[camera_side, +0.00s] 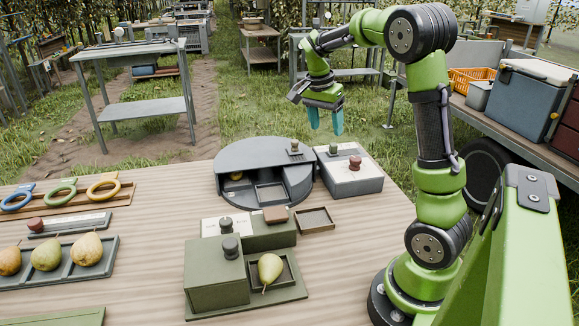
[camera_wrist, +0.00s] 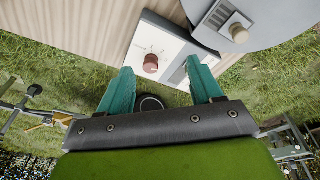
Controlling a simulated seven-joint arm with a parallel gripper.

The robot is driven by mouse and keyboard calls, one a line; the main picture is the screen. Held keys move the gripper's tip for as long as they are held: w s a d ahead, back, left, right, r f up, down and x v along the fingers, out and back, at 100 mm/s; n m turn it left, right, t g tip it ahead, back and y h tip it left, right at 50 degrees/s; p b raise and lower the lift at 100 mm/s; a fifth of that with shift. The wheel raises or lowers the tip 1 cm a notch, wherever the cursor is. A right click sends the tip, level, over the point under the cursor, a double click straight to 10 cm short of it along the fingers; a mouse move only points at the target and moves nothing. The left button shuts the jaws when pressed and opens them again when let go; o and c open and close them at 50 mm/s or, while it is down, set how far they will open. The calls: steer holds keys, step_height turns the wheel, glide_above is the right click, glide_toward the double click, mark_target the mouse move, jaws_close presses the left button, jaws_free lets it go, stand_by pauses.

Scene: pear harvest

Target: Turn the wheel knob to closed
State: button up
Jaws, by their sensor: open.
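A red-brown knob (camera_side: 355,162) stands on the white-topped panel of a grey box (camera_side: 349,186) at the table's back right edge. In the wrist view the knob (camera_wrist: 151,63) sits on the white panel (camera_wrist: 157,47), which has small dial marks around it; they are too small to read. My gripper (camera_side: 325,123) is open and empty, pointing down above and behind the box, apart from the knob. In the wrist view its teal fingers (camera_wrist: 161,72) frame the knob's area from a distance. Which mark the knob points to cannot be told.
A round grey wheel housing (camera_side: 250,153) with a beige knob adjoins the box's left. A green box (camera_side: 216,275), a pear (camera_side: 270,268) on a small tray and a brown open tray (camera_side: 315,220) stand in front. Pears and coloured rings lie at left. Air around my gripper is free.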

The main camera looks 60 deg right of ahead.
mark_target(355, 158)
steer(key=s+d+r+m+g, duration=0.1)
steer(key=d+r+m+g, duration=0.15)
steer(key=d+m, duration=0.4)
steer(key=shift+m+h, duration=0.4)
steer(key=shift+m, duration=0.15)
steer(key=x, duration=0.5)
steer(key=a+x, duration=0.1)
steer(key=x, duration=1)
steer(key=shift+w+a+f, duration=0.1)
steer(key=shift+a+f, duration=0.1)
steer(key=shift+f, duration=0.15)
steer(key=shift+c, duration=0.5)
steer(key=c, duration=1)
